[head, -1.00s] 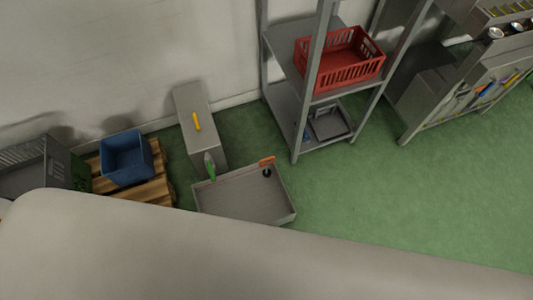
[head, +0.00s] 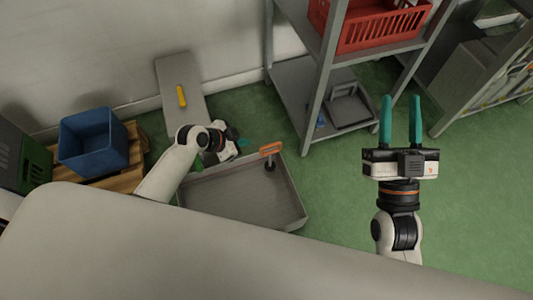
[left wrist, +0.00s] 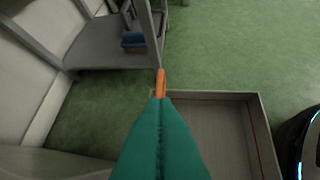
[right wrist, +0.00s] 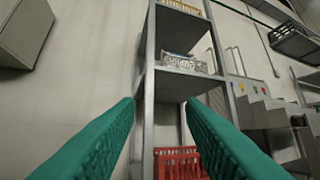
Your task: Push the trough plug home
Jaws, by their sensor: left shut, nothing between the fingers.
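The grey trough (head: 287,205) lies on the floor, open at the top. The plug, a dark piece (head: 269,166) with an orange handle (head: 271,148), stands at its far right corner. Its lower end is too small to judge how deep it sits. My left gripper (head: 243,143) is shut and empty near the far edge of the trough, left of the plug. In the left wrist view its teal fingers (left wrist: 160,105) are together, and the orange handle (left wrist: 161,82) shows just beyond the tips; contact cannot be told. My right gripper (head: 402,100) is open and empty, far to the right.
A blue crate (head: 93,142) sits on a wooden pallet (head: 133,155) at left. A metal shelf (head: 300,85) with a red crate (head: 378,28) stands behind right. Green floor (head: 340,185) is clear right of the trough.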

